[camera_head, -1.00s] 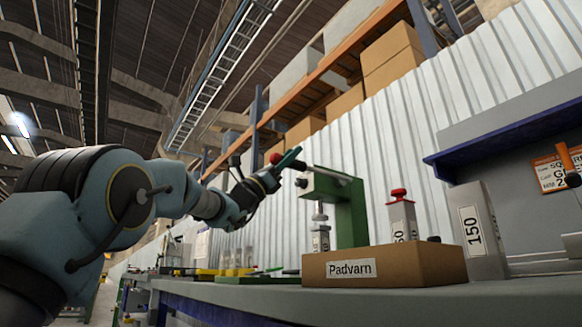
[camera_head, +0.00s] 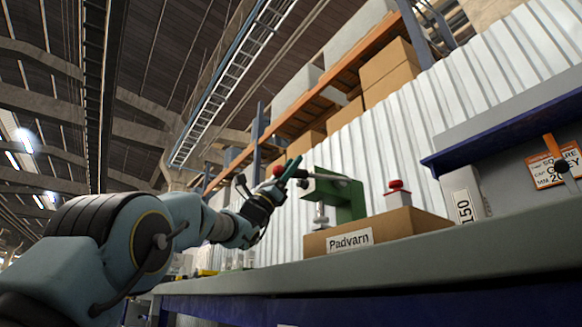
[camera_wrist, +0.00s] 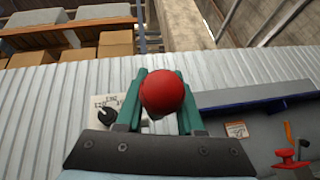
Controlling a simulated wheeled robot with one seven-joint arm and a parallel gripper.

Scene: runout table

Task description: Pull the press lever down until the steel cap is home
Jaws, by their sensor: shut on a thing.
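The green press (camera_head: 350,200) stands on the bench, right of my gripper (camera_head: 287,170). The lever's red ball knob (camera_head: 278,171) is at my fingers, up and left of the press head. In the wrist view the knob (camera_wrist: 162,92) sits between my two green fingers, and my gripper is shut on it. A bright metal ram (camera_head: 320,215) hangs under the press head. The steel cap cannot be made out; the cardboard box in front hides the foot of the press.
A cardboard box labelled Padvarn (camera_head: 385,230) stands on the grey bench (camera_head: 420,262) in front of the press. A red-topped piece (camera_head: 397,186) shows behind it. A grey block marked 150 (camera_head: 465,200) and a blue-edged shelf (camera_head: 500,135) are at the right.

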